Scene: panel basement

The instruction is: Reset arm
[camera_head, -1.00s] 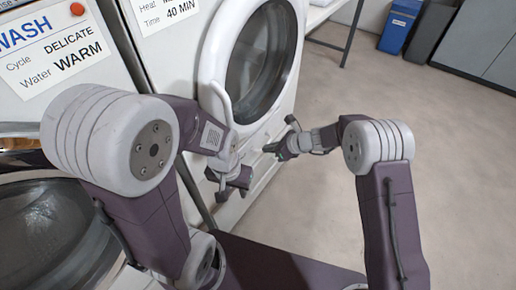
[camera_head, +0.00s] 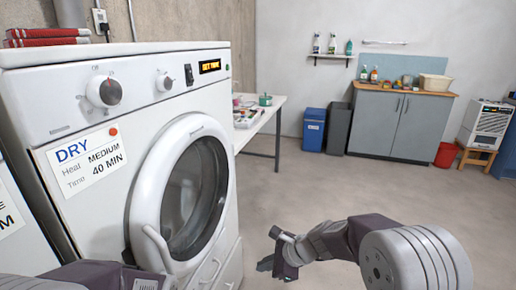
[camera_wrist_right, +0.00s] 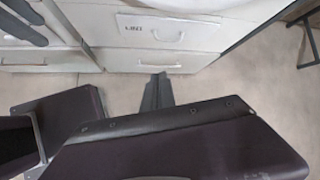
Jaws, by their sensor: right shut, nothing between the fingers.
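My right gripper (camera_head: 274,262) is at the bottom centre of the head view, shut and empty, to the right of the dryer and in front of open floor. Its arm comes in from the lower right. My left arm shows only in part along the bottom left edge of the head view; its gripper is out of the picture. The right wrist view is largely filled by dark purple parts of my own body, with white drawer fronts (camera_wrist_right: 150,40) behind them.
The white dryer (camera_head: 110,140), its round door closed, stands close on the left. A table (camera_head: 262,118) with small items is behind it. A blue bin (camera_head: 313,130), grey cabinet (camera_head: 400,125) and red bucket (camera_head: 445,155) line the back. The floor between is clear.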

